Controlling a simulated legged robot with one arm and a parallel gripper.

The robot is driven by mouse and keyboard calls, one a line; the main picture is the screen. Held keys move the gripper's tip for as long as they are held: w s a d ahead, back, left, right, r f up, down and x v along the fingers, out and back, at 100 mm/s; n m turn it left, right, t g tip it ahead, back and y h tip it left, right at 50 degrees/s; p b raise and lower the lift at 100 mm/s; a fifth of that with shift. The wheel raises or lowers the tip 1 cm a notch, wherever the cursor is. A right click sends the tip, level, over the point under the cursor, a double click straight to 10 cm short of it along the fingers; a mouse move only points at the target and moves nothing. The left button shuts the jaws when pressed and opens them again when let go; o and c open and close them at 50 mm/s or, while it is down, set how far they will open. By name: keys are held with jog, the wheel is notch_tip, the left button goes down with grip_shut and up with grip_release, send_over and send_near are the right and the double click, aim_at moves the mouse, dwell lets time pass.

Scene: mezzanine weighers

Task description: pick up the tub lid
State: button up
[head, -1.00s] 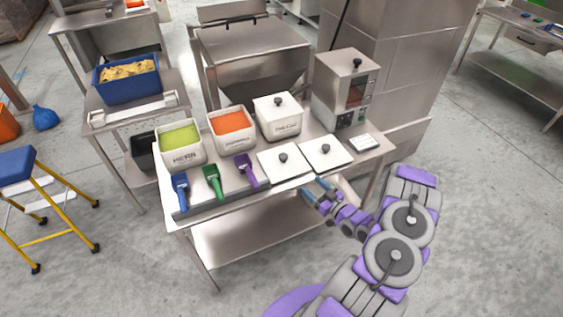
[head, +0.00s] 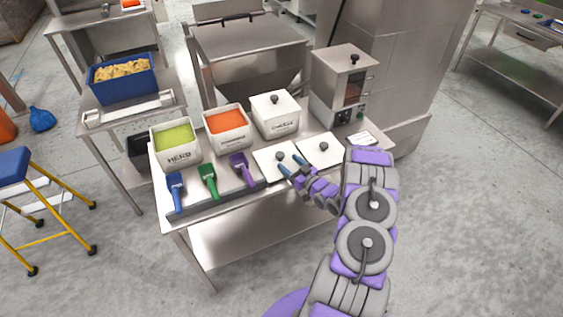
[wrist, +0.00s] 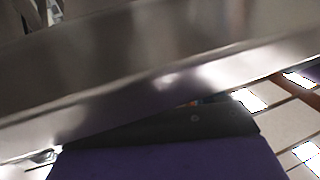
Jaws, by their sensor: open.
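Two flat white tub lids with black knobs lie side by side at the table's front edge in the head view: a left lid (head: 267,164) and a right lid (head: 324,157). My gripper (head: 291,166) is open, its blue fingertips over the right part of the left lid, right of and below its knob. I cannot tell whether the fingers touch the lid. In the wrist view a steel surface and edge fill much of the picture, with a purple part of my own below; no lid can be made out there.
Open tubs with green contents (head: 179,158) and orange contents (head: 229,140), and a lidded white tub (head: 278,124), stand behind. Blue (head: 177,193), green (head: 209,183) and purple (head: 242,171) scoops lie left of the lids. A steel machine (head: 340,88) stands at the back right.

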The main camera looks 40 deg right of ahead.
aim_at(283, 157)
jog(key=w, duration=0.2)
jog(key=w+a+b, duration=0.1)
jog(key=w, duration=0.1)
jog(key=shift+r, duration=0.4)
jog(key=shift+d, duration=0.2)
jog(key=shift+d+f, duration=0.15)
jog(key=shift+d, duration=0.1)
jog(key=c, duration=0.5)
jog(key=shift+a, duration=0.25)
jog(key=c, duration=0.6)
jog(key=shift+c, duration=0.3)
jog(key=shift+d, duration=0.1)
jog(key=shift+r+p, duration=0.3)
jog(key=shift+r, duration=0.1)
